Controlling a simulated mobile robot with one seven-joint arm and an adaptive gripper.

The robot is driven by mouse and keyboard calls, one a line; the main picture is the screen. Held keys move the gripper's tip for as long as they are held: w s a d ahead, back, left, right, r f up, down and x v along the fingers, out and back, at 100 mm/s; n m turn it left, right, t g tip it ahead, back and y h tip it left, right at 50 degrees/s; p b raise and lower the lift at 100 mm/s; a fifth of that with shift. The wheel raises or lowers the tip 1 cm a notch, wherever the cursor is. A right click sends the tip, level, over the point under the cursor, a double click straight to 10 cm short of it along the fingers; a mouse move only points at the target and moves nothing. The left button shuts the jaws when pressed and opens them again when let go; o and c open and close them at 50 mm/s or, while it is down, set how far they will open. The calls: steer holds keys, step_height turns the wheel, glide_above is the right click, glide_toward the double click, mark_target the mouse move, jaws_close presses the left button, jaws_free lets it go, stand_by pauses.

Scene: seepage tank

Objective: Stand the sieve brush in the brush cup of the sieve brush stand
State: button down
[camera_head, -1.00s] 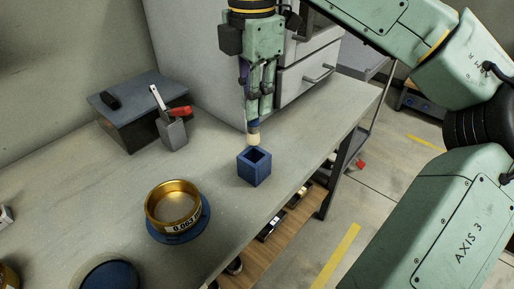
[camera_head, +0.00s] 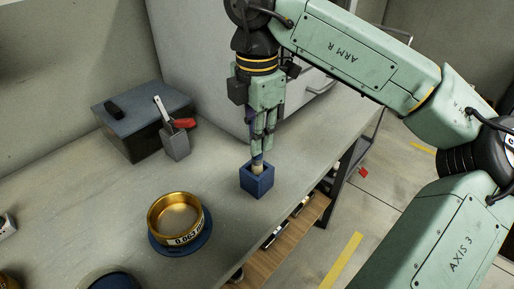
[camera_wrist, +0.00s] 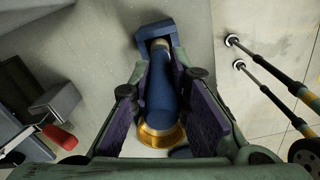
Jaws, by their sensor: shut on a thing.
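The sieve brush shows in the wrist view as a blue handle (camera_wrist: 160,88) between my gripper's fingers. In the head view its pale bristle end (camera_head: 257,167) points down into the mouth of the blue square brush cup (camera_head: 257,184). The lower tip is hidden by the cup's walls. My gripper (camera_head: 262,140) is shut on the brush handle, upright above the cup. The fingers are above the rim and apart from it. The cup also shows at the top of the wrist view (camera_wrist: 155,32). I cannot tell whether the bristles touch the cup's floor.
A brass sieve (camera_head: 175,216) sits on a blue disc left of the cup. A grey box (camera_head: 146,120) and a grey holder with a red-handled tool (camera_head: 175,144) stand further back. The bench's right edge is close to the cup. Bench around the cup is clear.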

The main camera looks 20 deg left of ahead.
mark_target(257, 157)
step_height(257, 157, down, 3)
steer(key=shift+f, duration=0.15)
steer(key=shift+f, duration=0.1)
steer(key=shift+f, duration=0.25)
steer(key=c, duration=1.5)
jaws_free()
steer(key=shift+c, duration=0.2)
steer(key=shift+r+p, duration=0.3)
steer(key=shift+p, duration=0.25)
